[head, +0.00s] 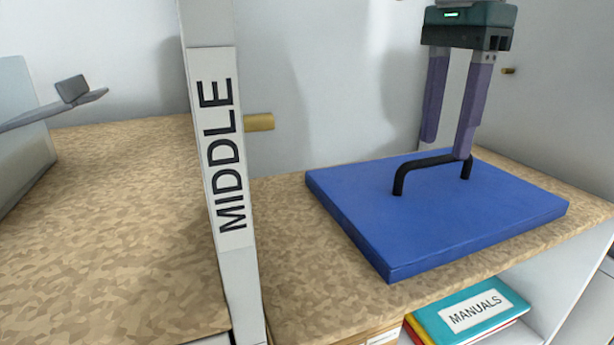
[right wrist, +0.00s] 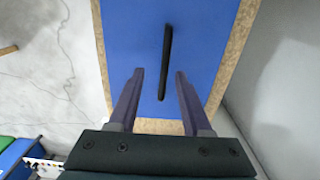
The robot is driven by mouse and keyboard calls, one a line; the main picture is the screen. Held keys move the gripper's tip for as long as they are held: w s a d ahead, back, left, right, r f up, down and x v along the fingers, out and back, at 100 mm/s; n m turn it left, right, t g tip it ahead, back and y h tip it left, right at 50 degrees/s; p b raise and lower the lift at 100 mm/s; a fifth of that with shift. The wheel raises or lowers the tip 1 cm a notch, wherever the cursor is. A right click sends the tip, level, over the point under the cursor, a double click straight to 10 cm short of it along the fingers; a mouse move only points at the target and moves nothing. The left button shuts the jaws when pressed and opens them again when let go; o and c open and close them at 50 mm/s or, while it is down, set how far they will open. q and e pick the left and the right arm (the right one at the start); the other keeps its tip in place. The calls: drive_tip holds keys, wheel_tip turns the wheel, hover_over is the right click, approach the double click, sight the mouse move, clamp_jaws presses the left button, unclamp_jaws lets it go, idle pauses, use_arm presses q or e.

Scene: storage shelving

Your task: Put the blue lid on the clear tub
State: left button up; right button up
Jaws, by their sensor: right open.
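The blue lid (head: 450,225) is a flat slab lying on the speckled shelf board right of the post. Its black bar handle (head: 432,163) stands up from its top and also shows in the right wrist view (right wrist: 166,60). My right gripper (head: 447,150) is open and empty, pointing down over the lid at the handle. In the right wrist view, the handle appears in the gap between the two purple fingers (right wrist: 160,74), running roughly along it; whether it is fully between them in depth is unclear. I see no clear tub and no left gripper.
A white post (head: 222,150) marked MIDDLE divides the shelf. A yellow peg (head: 259,122) sticks out beside it. The left board (head: 110,220) is mostly bare, with a grey object (head: 20,130) at its far left. Books marked MANUALS (head: 475,307) lie below the right board.

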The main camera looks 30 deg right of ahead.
sight(438, 161)
drive_tip(key=f, duration=0.3)
drive_tip(key=f+b, duration=0.1)
drive_tip(key=f, duration=0.1)
drive_tip(key=shift+w+d, duration=0.2)
drive_tip(key=shift+w, duration=0.05)
drive_tip(key=shift+r, duration=0.1)
clamp_jaws()
